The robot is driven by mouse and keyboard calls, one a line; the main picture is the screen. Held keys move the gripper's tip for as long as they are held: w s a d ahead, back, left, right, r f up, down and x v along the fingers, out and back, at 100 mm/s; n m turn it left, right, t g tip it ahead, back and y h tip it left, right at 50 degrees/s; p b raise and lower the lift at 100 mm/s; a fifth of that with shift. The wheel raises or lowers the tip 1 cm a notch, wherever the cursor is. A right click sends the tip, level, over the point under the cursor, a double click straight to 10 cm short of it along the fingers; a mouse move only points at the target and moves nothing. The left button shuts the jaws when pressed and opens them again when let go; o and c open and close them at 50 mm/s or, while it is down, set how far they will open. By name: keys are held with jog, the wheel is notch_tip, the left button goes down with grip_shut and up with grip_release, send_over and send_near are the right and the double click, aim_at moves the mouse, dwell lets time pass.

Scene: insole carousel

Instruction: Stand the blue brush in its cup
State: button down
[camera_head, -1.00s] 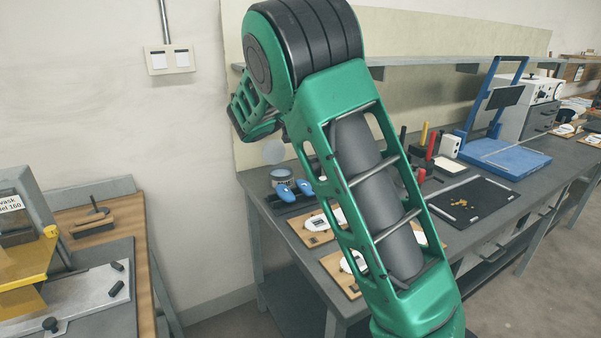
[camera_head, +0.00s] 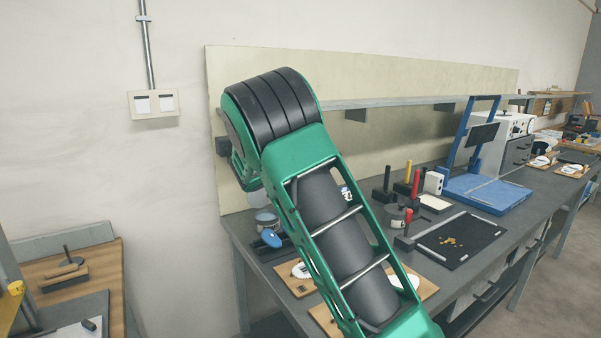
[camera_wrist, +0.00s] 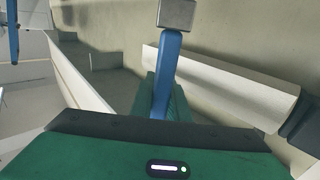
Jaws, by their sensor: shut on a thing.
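In the wrist view my gripper (camera_wrist: 163,102) is shut on the blue brush (camera_wrist: 170,62). The brush's flat blue handle runs up from between the green fingers to a grey block-shaped end (camera_wrist: 177,14). The lower part of the handle is hidden between the fingers. In the head view my own green arm covers the middle, and neither gripper nor brush shows clearly. A grey round container (camera_head: 394,217) stands on the bench just right of the arm, and a tin (camera_head: 266,220) stands at the bench's left end. I cannot tell which is the brush's cup.
The grey bench (camera_head: 480,250) holds a black mat (camera_head: 462,240), a blue stand (camera_head: 487,192), upright red and yellow tools, wooden boards with white pieces, and blue pieces (camera_head: 272,238) beside the tin. A shelf (camera_head: 390,103) runs above along the wall. A wooden table (camera_head: 80,285) is at lower left.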

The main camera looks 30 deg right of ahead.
jog(key=w+d+f, duration=0.2)
jog(key=d+f, duration=0.3)
jog(key=f, duration=0.2)
jog(key=shift+w+f, duration=0.15)
jog(key=shift+f, duration=0.1)
jog(key=shift+d+f, duration=0.15)
jog(key=shift+f, duration=0.45)
jog(key=c, duration=1.7)
grip_release()
